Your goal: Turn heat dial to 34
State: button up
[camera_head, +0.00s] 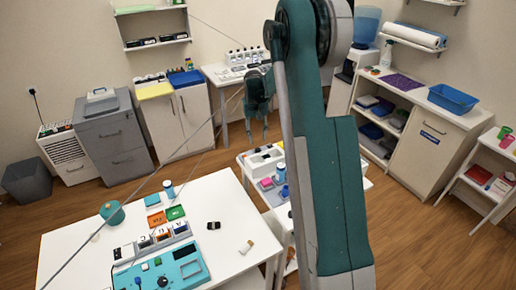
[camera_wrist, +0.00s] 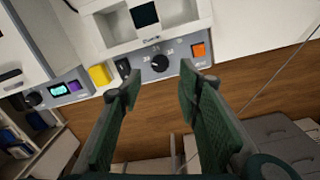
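In the wrist view, a black round dial (camera_wrist: 160,63) sits on the grey front panel of a white device (camera_wrist: 185,14), with small number marks around it, too small to read surely. An orange switch (camera_wrist: 198,50) is to its right. My gripper (camera_wrist: 160,80) is open, its two green fingers spread on either side of the dial in the picture, with nothing between them. I cannot tell the distance to the dial; no contact shows. In the head view, my gripper (camera_head: 258,138) hangs pointing down, and the dial cannot be made out there.
In the wrist view, a second device with a cyan display (camera_wrist: 58,90), purple button and black knob (camera_wrist: 33,99) stands left. A yellow block (camera_wrist: 99,75) lies between. In the head view, a white table (camera_head: 70,250) with coloured items is in front; wooden floor is open at right.

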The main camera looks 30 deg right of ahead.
aim_at(258, 149)
jog(key=shift+f, duration=0.1)
jog(key=shift+d+f, duration=0.15)
jog(key=shift+f, duration=3.65)
jog(key=shift+s, duration=0.1)
jog(key=c, duration=0.9)
